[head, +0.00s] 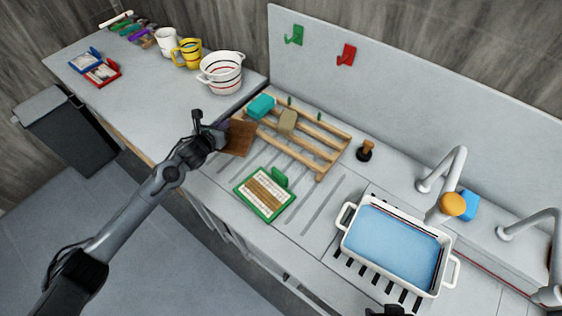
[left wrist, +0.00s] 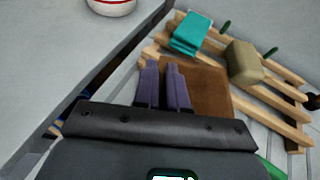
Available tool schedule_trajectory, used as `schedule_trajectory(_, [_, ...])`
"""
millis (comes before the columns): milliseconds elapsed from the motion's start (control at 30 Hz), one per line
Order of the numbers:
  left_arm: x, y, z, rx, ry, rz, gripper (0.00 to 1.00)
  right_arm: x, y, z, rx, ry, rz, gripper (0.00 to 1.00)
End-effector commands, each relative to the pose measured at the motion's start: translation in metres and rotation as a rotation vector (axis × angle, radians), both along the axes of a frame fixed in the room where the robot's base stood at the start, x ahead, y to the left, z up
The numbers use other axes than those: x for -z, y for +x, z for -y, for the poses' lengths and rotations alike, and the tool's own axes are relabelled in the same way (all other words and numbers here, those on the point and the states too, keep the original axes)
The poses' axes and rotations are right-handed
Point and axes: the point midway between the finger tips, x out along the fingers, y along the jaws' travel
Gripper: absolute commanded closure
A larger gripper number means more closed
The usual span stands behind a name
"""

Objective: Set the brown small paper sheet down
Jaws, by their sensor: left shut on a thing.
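The brown small paper sheet (head: 238,139) is at the left end of the wooden slatted rack (head: 318,158) in the head view. It also shows in the left wrist view (left wrist: 208,92), right beside and behind the purple fingers. My left gripper (head: 221,127) is shut on the sheet at its left edge; its fingers (left wrist: 165,80) are close together in the left wrist view. I cannot tell whether the sheet touches the rack or counter. A small dark part at the bottom edge of the head view may be my right gripper (head: 385,311); its jaws cannot be made out.
A teal block (head: 261,106) and a tan block (head: 288,121) sit on the rack. A green-framed panel (head: 265,194) lies in front of it. A white basin of blue water (head: 348,216) stands right. A striped pot (head: 221,73) and mugs stand on the left counter.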

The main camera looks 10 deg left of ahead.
Motion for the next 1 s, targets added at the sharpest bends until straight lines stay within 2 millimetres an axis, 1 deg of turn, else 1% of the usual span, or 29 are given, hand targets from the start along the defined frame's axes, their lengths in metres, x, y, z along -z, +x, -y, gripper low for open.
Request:
schedule_trajectory(33, [0.0, 0.003, -0.001, -0.001, -0.001, 0.003, 1.0, 0.006, 0.0, 0.002, -0.003, -0.007, 0.002, 0.54])
schedule_trajectory(67, [0.0, 0.003, -0.001, -0.001, 0.0, 0.002, 1.0, 0.007, 0.001, 0.003, -0.004, -0.01, 0.003, 0.54])
schedule_trajectory(167, [-0.001, 0.004, -0.003, -0.001, 0.0, 0.0, 1.0, 0.007, 0.001, 0.003, -0.006, -0.012, 0.003, 0.54])
schedule_trajectory(267, [0.003, 0.0, -0.01, -0.003, -0.001, -0.001, 1.0, 0.005, 0.0, 0.002, -0.006, -0.009, 0.002, 0.54])
schedule_trajectory(367, [0.013, -0.008, -0.024, -0.002, 0.0, -0.003, 1.0, 0.002, 0.0, 0.001, -0.006, -0.006, 0.003, 0.54])
schedule_trajectory(600, [0.042, -0.03, -0.067, -0.003, -0.001, -0.003, 1.0, -0.004, 0.001, 0.0, -0.003, 0.0, 0.003, 0.54])
schedule_trajectory(700, [0.052, -0.038, -0.082, -0.002, 0.0, -0.002, 1.0, -0.005, 0.0, -0.001, -0.001, 0.002, 0.003, 0.54])
schedule_trajectory(833, [0.062, -0.045, -0.096, -0.003, -0.001, -0.001, 1.0, -0.006, 0.0, -0.002, 0.001, 0.005, 0.002, 0.54])
schedule_trajectory(1000, [0.067, -0.049, -0.104, -0.001, 0.0, 0.001, 1.0, -0.006, 0.0, -0.002, 0.001, 0.005, 0.002, 0.54])
